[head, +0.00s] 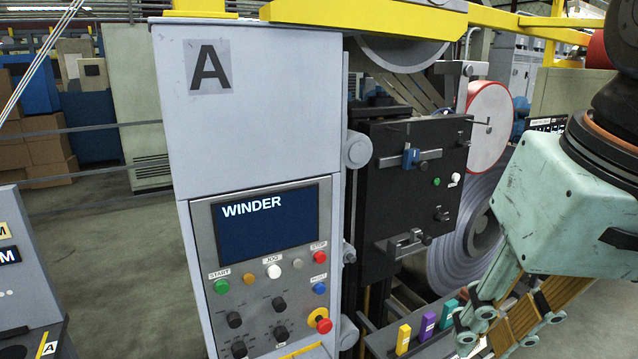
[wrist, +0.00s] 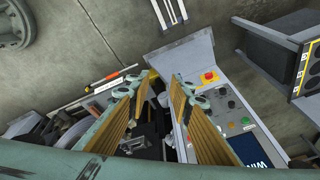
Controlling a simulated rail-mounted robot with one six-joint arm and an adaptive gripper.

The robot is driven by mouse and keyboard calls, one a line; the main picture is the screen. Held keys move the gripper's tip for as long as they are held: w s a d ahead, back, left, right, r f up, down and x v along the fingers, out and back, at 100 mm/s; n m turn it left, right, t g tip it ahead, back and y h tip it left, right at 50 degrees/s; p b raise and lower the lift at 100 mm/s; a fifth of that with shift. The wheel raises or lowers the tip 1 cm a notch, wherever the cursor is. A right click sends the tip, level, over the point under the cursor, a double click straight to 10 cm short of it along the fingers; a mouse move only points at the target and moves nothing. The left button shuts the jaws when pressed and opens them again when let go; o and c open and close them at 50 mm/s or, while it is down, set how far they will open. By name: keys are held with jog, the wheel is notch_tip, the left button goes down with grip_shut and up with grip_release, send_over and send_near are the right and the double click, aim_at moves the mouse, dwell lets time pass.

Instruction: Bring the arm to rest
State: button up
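My gripper (head: 495,330) hangs at the lower right of the head view, pointing down, with its tips cut off or close to the bottom edge. In the wrist view my gripper (wrist: 157,84) shows two ribbed tan fingers standing apart, with nothing held between them. The gripper is open. It is to the right of the winder cabinet (head: 262,120), and beside a row of coloured blocks in the head view. I cannot tell how high it is above them.
The winder panel (head: 265,245) has a screen and buttons; part of it also shows in the wrist view (wrist: 228,115). A black machine plate (head: 385,200) and a steel coil (head: 455,240) stand behind. Yellow (head: 403,338), purple (head: 427,326) and teal (head: 447,315) blocks stand low beside the gripper.

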jog(key=shift+n+t+h, duration=0.4)
jog(key=s+f, duration=0.1)
jog(key=s+d+f, duration=0.1)
jog(key=s, duration=0.1)
jog(key=s+f, duration=0.1)
jog(key=shift+s+d, duration=0.25)
jog(key=shift+s, duration=0.1)
dwell(1.7)
